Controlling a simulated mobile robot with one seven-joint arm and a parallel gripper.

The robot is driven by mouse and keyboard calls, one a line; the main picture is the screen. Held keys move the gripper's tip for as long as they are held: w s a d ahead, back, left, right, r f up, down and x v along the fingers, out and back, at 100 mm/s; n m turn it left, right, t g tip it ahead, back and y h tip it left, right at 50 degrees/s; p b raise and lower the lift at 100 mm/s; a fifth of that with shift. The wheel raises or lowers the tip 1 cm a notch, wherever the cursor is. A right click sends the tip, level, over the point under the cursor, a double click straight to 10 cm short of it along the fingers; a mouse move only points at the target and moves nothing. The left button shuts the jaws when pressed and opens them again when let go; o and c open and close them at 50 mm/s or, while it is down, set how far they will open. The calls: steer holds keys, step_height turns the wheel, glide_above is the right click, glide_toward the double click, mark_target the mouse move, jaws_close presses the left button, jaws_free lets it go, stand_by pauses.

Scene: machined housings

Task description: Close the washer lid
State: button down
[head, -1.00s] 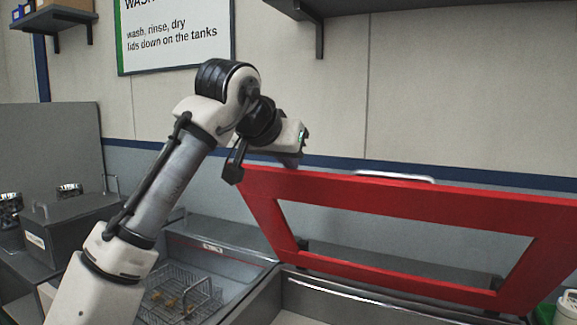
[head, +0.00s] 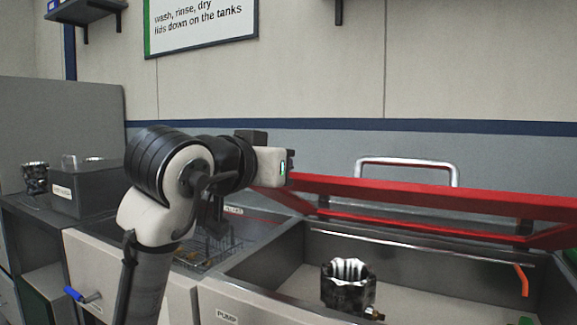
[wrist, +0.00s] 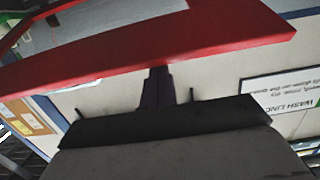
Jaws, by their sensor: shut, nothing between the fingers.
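The red lid (head: 430,194) of the washer is a frame with a silver handle (head: 408,161) on its upper edge. It is partly open, tilted at a low angle above the back of the open grey tub (head: 262,268). My gripper's white body is at the lid's left end in the head view and hides part of it; I cannot make out the fingertips there. In the wrist view the dark fingers (wrist: 157,85) are together and empty. Their tips reach the edge of the red lid (wrist: 165,45); I cannot tell whether they touch it.
A dark and chrome machined housing (head: 348,287) stands in the tub. An orange hook-like part (head: 522,280) shows at the tub's right. A wire basket (head: 208,248) sits in the basin to the left. A grey box (head: 88,190) stands farther left.

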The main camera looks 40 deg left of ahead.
steer(key=s+f+t+b, duration=0.2)
steer(key=f+b, duration=0.4)
steer(key=f, duration=0.2)
steer(key=s+d+f+t+b, duration=0.1)
steer(key=s+f+t+b, duration=0.1)
steer(key=f+b, duration=0.4)
steer(key=shift+s+f+y+b, duration=0.4)
steer(key=shift+s+f, duration=0.1)
steer(key=shift+f, duration=0.35)
